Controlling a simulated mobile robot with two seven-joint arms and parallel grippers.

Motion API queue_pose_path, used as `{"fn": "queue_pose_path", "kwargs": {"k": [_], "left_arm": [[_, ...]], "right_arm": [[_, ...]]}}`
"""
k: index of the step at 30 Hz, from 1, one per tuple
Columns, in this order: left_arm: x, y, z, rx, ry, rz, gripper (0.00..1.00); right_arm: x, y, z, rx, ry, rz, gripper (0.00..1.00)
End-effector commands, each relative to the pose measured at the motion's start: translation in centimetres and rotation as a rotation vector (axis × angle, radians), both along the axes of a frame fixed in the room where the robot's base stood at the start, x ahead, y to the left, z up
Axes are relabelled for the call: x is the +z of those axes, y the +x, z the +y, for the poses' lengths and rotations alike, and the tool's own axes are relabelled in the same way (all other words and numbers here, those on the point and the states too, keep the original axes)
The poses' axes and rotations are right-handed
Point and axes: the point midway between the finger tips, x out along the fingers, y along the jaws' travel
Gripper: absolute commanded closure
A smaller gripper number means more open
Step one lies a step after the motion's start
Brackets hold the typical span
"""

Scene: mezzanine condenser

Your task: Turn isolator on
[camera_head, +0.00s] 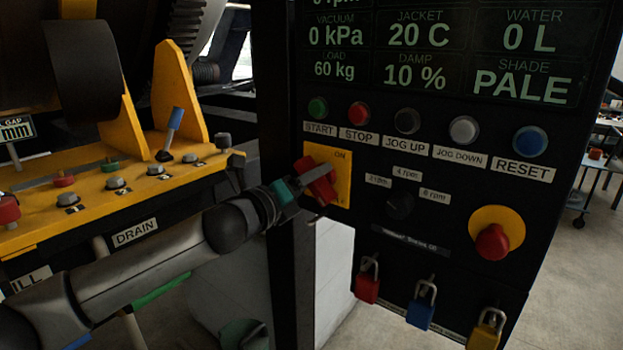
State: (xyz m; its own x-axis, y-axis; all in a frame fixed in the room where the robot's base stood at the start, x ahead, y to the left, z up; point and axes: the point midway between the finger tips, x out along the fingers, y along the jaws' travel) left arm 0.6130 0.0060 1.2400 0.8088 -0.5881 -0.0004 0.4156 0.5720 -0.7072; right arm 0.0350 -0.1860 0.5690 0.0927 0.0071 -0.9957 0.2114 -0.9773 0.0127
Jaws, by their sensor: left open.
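The isolator is a red rotary handle (318,178) on a yellow plate (342,186) at the left side of the black control panel. The word ON shows at the plate's upper right. The red handle is tilted, running from upper left to lower right. My left gripper (314,188) reaches in from the left and its fingers are at the handle. One grey finger crosses in front of the handle, so part of it is hidden. The gripper is open; I cannot tell whether a finger touches the handle. My right gripper is not in view.
Several round buttons, including START (318,108) and RESET (530,141), line the panel above. A speed knob (399,206) and a red emergency stop (492,242) sit to the right. Several padlocks, one red (367,288), hang below. A yellow machine ledge (100,194) with levers is at left.

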Motion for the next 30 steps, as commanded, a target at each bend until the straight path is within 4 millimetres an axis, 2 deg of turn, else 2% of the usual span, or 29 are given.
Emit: {"fn": "queue_pose_path", "kwargs": {"k": [2, 16, 30], "left_arm": [[0.01, -0.01, 0.02, 0.000, 0.000, 0.000, 0.47], [-0.01, -0.02, 0.05, 0.000, 0.000, 0.000, 1.00], [0.00, -0.02, 0.05, 0.001, -0.016, 0.012, 1.00]], "right_arm": [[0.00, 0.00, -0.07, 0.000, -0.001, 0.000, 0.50], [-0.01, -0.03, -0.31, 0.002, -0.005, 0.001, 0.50], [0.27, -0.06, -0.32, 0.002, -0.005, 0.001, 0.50]]}}
